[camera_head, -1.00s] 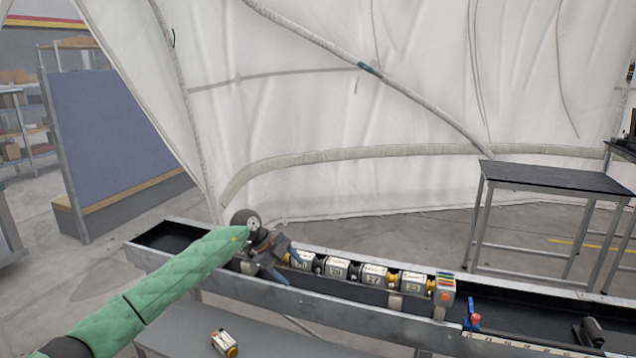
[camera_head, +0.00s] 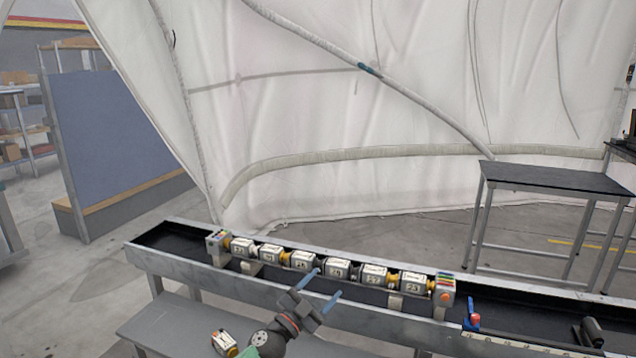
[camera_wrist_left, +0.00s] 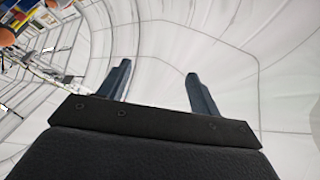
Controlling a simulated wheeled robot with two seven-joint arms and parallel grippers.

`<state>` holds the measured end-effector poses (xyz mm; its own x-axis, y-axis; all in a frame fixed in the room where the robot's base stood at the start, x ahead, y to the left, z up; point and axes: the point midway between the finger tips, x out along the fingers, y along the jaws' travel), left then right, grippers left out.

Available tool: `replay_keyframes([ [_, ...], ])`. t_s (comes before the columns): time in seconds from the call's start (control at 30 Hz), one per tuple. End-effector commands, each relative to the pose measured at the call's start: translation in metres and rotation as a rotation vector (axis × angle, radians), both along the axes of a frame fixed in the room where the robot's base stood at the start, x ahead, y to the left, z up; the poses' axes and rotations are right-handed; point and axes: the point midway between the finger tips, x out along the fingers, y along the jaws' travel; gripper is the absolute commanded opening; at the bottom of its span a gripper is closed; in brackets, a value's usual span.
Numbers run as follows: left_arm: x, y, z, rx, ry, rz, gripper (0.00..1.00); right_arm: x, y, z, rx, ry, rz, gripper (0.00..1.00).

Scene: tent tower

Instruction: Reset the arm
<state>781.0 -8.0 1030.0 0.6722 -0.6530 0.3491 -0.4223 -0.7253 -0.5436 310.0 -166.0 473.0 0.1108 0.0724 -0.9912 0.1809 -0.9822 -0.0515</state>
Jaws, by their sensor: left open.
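My left gripper (camera_head: 320,286) is in front of the long trough, low in the middle of the head view. Its two blue-tipped fingers are apart with nothing between them. In the left wrist view the same gripper (camera_wrist_left: 154,84) shows its fingers spread against the white tent fabric. The green sleeve of my left arm is mostly out of the picture at the bottom edge. My right gripper does not show in either view.
A metal trough (camera_head: 190,279) holds a row of numbered blocks (camera_head: 337,269) between two end pieces. A loose block (camera_head: 225,344) lies on the lower shelf (camera_head: 170,325). A dark-topped table (camera_head: 556,178) stands at the right, before white tent fabric (camera_head: 330,110).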

Motion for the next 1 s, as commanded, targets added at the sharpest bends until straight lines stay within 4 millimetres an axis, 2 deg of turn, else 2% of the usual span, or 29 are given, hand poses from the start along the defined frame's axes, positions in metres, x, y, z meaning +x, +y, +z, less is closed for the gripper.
replay_keyframes([
  [0.27,-0.034,0.066,-0.04,-0.164,0.219,0.321,0.63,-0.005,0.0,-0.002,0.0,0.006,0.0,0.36],
  [0.47,-0.072,0.116,-0.087,-0.208,0.439,0.531,0.63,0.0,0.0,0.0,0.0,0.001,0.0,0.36],
  [0.57,-0.097,0.138,-0.114,-0.209,0.564,0.621,0.63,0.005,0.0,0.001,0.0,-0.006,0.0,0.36],
  [0.77,-0.163,0.176,-0.168,-0.171,0.839,0.764,0.63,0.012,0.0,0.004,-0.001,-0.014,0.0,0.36],
  [1.0,-0.265,0.206,-0.222,-0.065,1.196,0.848,0.63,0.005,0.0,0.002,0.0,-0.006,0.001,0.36],
])
